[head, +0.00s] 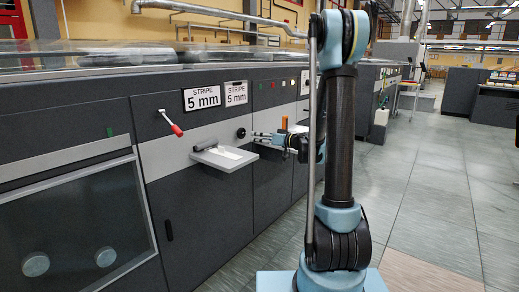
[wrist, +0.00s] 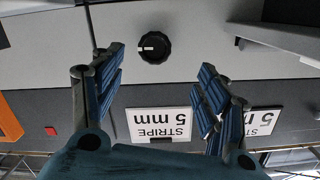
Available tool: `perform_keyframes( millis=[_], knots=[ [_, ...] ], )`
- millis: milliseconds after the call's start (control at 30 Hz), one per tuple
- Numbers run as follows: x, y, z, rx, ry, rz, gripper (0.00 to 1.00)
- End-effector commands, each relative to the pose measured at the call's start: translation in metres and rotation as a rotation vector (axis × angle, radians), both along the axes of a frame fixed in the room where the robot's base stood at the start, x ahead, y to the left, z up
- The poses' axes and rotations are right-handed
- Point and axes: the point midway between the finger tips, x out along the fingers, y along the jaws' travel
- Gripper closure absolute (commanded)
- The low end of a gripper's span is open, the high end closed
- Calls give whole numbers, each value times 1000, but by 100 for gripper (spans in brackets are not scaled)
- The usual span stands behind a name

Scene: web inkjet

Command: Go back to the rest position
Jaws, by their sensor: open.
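My gripper (head: 258,137) is held out in front of the dark grey machine, pointing at its panel. In the wrist view my gripper (wrist: 160,78) is open, with its two blue-padded fingers wide apart and nothing between them. A round black knob (head: 241,133) sits on the machine's light grey strip, just beyond the fingertips. In the wrist view, which is upside down, the knob (wrist: 154,47) with its white mark shows in the gap beyond the fingers, apart from them.
A small light shelf (head: 238,164) juts from the machine below and left of my gripper. A red-handled lever (head: 172,127) is farther left. Two "STRIPE 5 mm" signs (head: 202,99) hang above. An orange handle (head: 284,124) stands close by my gripper. The tiled floor (head: 425,200) at right is clear.

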Motion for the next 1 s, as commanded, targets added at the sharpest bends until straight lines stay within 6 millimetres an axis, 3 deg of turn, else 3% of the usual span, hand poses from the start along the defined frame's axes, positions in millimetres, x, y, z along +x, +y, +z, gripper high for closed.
perform_keyframes(
  millis=[467,1000],
  knots=[
    [-75,-22,6,-205,273,-84,32],
    [-171,-81,-2,-411,516,-303,32]
  ],
)
